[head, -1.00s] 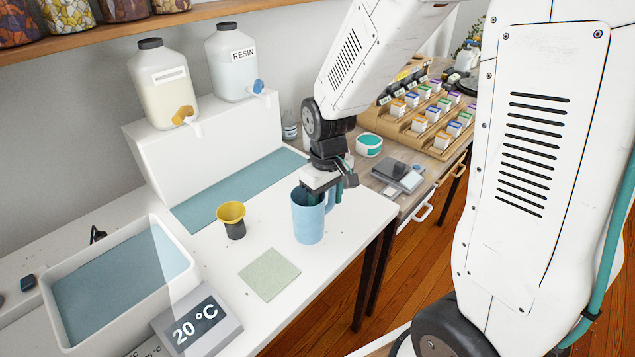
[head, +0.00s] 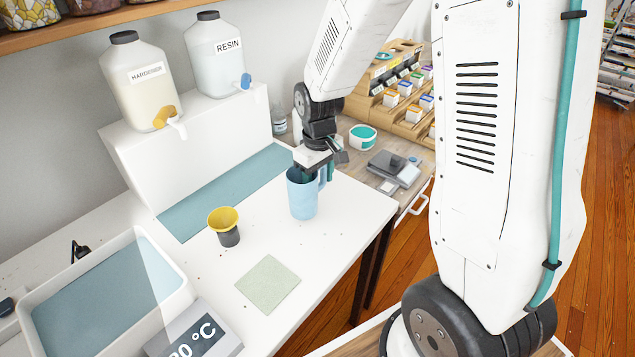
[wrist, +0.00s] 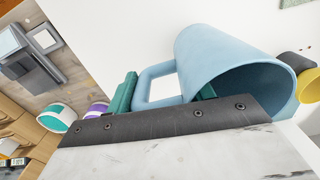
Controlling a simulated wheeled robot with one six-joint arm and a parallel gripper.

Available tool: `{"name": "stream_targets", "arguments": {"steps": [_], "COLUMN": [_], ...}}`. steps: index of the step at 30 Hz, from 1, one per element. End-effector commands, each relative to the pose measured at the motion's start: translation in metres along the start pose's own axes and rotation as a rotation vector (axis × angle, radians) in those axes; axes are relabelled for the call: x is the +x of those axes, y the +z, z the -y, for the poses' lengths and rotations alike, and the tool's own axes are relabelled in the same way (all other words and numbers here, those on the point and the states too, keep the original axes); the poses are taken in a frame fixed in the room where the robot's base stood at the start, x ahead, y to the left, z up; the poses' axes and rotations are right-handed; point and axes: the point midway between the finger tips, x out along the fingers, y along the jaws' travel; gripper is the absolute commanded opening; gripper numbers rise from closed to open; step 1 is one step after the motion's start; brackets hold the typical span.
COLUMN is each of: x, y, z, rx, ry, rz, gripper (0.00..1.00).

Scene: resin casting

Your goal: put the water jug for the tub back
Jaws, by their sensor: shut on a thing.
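The water jug (head: 302,199) is light blue with a side handle and stands upright on, or just above, the white bench; I cannot tell which. My gripper (head: 313,172) is at the jug's right side, near the rim, shut on it. In the wrist view the jug (wrist: 215,58) shows its open mouth, and its handle lies beside my teal fingers (wrist: 165,95). The tub (head: 183,296) is white and holds blue-grey water at the lower left.
A yellow-and-dark cup (head: 226,228) stands left of the jug. A pale green mat (head: 268,284) lies in front. A temperature display (head: 198,337) sits by the tub. Hardener (head: 140,75) and resin (head: 216,58) jugs stand on a white block behind. A scale (head: 391,166) is to the right.

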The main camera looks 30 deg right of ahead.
Motion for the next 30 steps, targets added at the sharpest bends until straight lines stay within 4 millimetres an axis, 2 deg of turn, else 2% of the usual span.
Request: {"name": "stream_targets", "arguments": {"steps": [6, 18, 19, 21, 30], "x": [0.021, 0.025, 0.025, 0.025, 0.023], "y": [0.001, 0.001, 0.001, 0.001, 0.000], "z": [-0.003, -0.003, -0.003, -0.003, -0.002], "rx": [0.005, 0.004, 0.004, 0.004, 0.004], "ry": [0.000, 0.000, 0.000, 0.000, 0.001], "rz": [0.001, -0.001, -0.001, -0.001, -0.002], "gripper": [0.11, 0.11, 0.58, 0.74, 0.74]}}
